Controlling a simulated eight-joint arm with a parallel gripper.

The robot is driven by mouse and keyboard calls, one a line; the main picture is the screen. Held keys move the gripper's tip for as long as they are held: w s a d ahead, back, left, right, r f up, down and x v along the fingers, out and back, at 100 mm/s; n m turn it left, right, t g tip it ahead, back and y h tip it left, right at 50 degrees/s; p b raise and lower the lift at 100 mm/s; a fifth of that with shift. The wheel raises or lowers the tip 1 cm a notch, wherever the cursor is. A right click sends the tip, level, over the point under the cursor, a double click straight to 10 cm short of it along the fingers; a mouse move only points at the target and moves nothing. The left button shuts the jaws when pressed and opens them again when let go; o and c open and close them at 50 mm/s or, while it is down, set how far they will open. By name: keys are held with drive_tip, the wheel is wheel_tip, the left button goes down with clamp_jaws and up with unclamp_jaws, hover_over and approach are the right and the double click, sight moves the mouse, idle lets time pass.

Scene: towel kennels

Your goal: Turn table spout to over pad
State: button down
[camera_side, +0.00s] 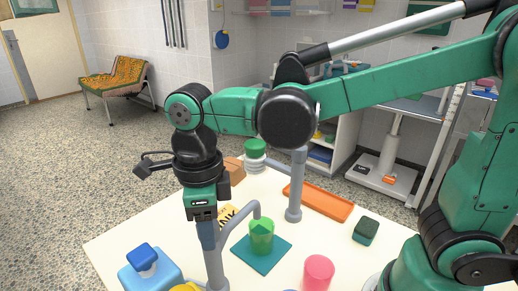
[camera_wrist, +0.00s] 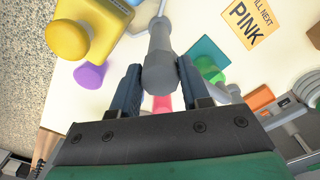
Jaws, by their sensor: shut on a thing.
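The grey table spout (camera_side: 213,262) stands upright on the white table, and its bent arm (camera_side: 238,214) reaches right, with its end above a translucent green cup (camera_side: 262,236). The cup is on the teal pad (camera_side: 282,249); the pad also shows in the wrist view (camera_wrist: 205,49). My gripper (camera_side: 207,232) points down at the spout's post. In the wrist view, my gripper's two dark blue fingers are closed on the grey post (camera_wrist: 159,68).
A pink cylinder (camera_side: 318,270), a blue object (camera_side: 148,262), a dark green block (camera_side: 365,231) and an orange tray (camera_side: 318,201) are on the table. A second grey post (camera_side: 297,185) stands behind the pad. A yellow card (camera_wrist: 252,20) reads PINK.

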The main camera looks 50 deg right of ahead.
drive_tip(key=shift+m, duration=0.6)
drive_tip(key=shift+c, duration=2.1)
unclamp_jaws()
drive_tip(key=shift+r, duration=2.85)
drive_tip(key=shift+f, duration=0.15)
wheel_tip(320, 180, down, 6)
drive_tip(key=shift+r, duration=0.2)
drive_tip(key=shift+r+n, duration=0.1)
drive_tip(key=shift+n, duration=0.5)
